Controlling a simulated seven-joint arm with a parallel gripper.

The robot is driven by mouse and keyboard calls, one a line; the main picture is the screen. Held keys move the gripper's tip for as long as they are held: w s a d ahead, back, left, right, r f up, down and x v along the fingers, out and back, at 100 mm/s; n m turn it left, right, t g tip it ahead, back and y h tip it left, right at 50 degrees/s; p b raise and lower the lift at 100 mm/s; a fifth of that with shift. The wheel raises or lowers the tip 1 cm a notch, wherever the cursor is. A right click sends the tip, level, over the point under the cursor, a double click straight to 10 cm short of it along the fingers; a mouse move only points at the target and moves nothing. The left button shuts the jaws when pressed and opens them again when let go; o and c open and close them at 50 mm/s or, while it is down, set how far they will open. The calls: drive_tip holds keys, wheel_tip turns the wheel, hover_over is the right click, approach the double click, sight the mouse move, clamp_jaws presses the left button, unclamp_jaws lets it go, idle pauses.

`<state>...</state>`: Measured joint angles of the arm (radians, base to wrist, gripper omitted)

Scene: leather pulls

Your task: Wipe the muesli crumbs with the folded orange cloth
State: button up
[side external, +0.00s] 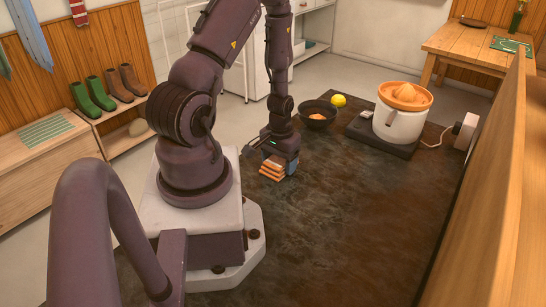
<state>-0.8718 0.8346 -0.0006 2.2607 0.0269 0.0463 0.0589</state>
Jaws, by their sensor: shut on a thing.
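My gripper (279,157) points down at the back left part of the dark worktop (350,215), beyond my base. It is shut on the folded orange cloth (271,170), which shows pale stripes or edges along its layers. The cloth is at or just above the worktop; I cannot tell whether it touches. My gripper hides part of the cloth. I cannot make out muesli crumbs anywhere on the dark, mottled surface.
A dark bowl (318,116) with something orange in it stands behind my gripper, with a yellow lemon (338,100) beside it. A white and orange citrus juicer (401,112) stands on a dark base (372,137) at the back right. The worktop's middle and front are clear.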

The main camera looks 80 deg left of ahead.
sight(289, 179)
drive_tip(key=shift+w+d+f, duration=0.1)
drive_tip(key=shift+w+d, duration=1.45)
drive_tip(key=shift+d, duration=0.2)
drive_tip(key=shift+s+d, duration=0.5)
drive_tip(key=shift+s, duration=0.1)
drive_tip(key=shift+s+a, duration=2.85)
drive_tip(key=shift+a, duration=0.1)
wheel_tip(289, 179, up, 8)
drive_tip(key=shift+r, duration=0.2)
drive_tip(key=shift+d, duration=0.1)
